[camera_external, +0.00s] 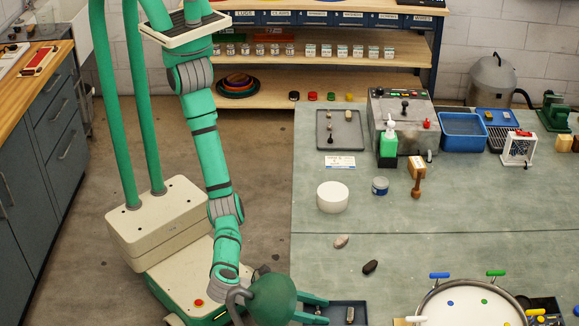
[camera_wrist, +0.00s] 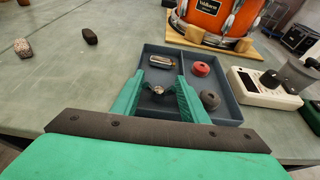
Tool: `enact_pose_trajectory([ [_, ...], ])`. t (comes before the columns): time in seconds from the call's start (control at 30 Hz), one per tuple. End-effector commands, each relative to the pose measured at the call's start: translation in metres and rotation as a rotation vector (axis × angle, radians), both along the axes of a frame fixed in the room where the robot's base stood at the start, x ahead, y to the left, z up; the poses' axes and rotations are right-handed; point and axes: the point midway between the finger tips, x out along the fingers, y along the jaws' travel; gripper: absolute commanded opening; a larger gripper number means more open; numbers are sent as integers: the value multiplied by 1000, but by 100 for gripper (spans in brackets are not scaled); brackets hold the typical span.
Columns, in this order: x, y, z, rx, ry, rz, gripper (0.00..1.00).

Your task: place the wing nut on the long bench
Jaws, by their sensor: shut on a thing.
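A small silvery wing nut (camera_wrist: 157,90) sits between the green fingertips of my gripper (camera_wrist: 159,92) in the wrist view. My gripper is shut on it, over the dark grey divided tray (camera_wrist: 228,116); I cannot tell whether the nut is clear of the tray floor. In the external view my gripper (camera_external: 318,309) is at the tray (camera_external: 361,318), by the near left edge of the long bench (camera_external: 450,205). The nut is too small to make out there. The bench has a grey-green top.
The tray also holds a metal-and-dark oblong piece (camera_wrist: 160,61), a red ring (camera_wrist: 201,69) and a dark round piece (camera_wrist: 210,99). An orange drum (camera_wrist: 218,18) stands behind it and a white device (camera_wrist: 262,90) to its right. Two stones (camera_wrist: 23,47) (camera_wrist: 90,36) lie left on otherwise clear bench.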

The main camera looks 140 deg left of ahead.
Motion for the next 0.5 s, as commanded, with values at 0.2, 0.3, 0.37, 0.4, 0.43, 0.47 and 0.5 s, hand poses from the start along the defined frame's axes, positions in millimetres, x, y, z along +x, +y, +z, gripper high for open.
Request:
enact_pose_trajectory([
  [0.2,-5,2,-24,-11,40,1,47],
  [0.3,-5,3,-24,-10,41,3,61],
  [0.37,-5,3,-24,-11,40,3,61],
  [0.4,-5,3,-25,-11,41,4,61],
  [0.43,-5,3,-24,-11,41,4,61],
  [0.47,-6,3,-24,-11,41,4,61],
  [0.5,-6,2,-23,-11,40,4,61],
])
